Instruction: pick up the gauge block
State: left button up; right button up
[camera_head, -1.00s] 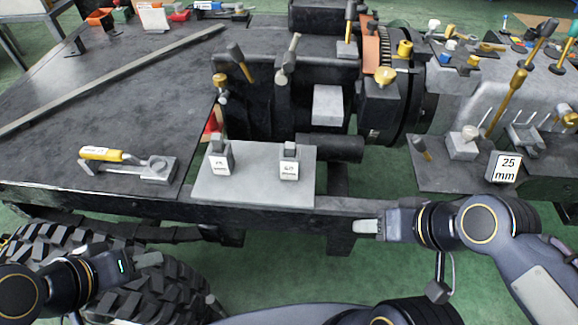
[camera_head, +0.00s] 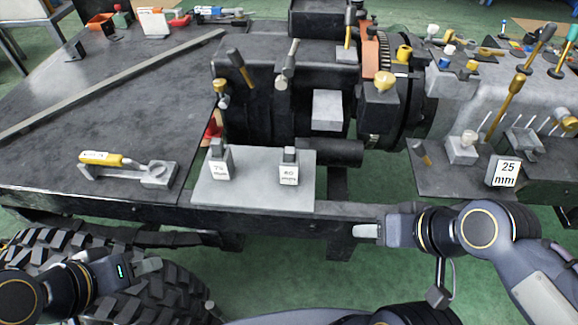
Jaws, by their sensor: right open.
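Two small grey blocks with white labels stand upright on a light grey plate (camera_head: 255,196) at the chassis edge. The left block (camera_head: 220,163) has a label that seems to read 75 mm; the right block (camera_head: 289,168) seems to read 60 mm. I cannot tell which one is the gauge block. My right gripper (camera_head: 368,231) is open and empty, in front of the frame rail, right of and nearer than the plate. My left gripper (camera_head: 148,265) is over the tyre; its jaw gap is unclear.
A yellow-handled tool (camera_head: 105,160) lies on the dark deck (camera_head: 60,120) left of the plate. Dark machinery (camera_head: 285,110) with upright handles stands behind the plate. A frame rail (camera_head: 290,219) runs along the front. A large tyre (camera_head: 180,295) is below left.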

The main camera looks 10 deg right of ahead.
aim_at(289, 154)
jog(key=k+l+u, duration=0.2)
jog(key=l, duration=0.2)
jog(key=l+u, duration=0.15)
jog(key=l, duration=0.25)
jog(key=k+l+u, duration=0.2)
jog(key=l, duration=0.15)
jog(key=l+u, duration=0.15)
jog(key=l, duration=0.2)
jog(key=k, duration=0.05)
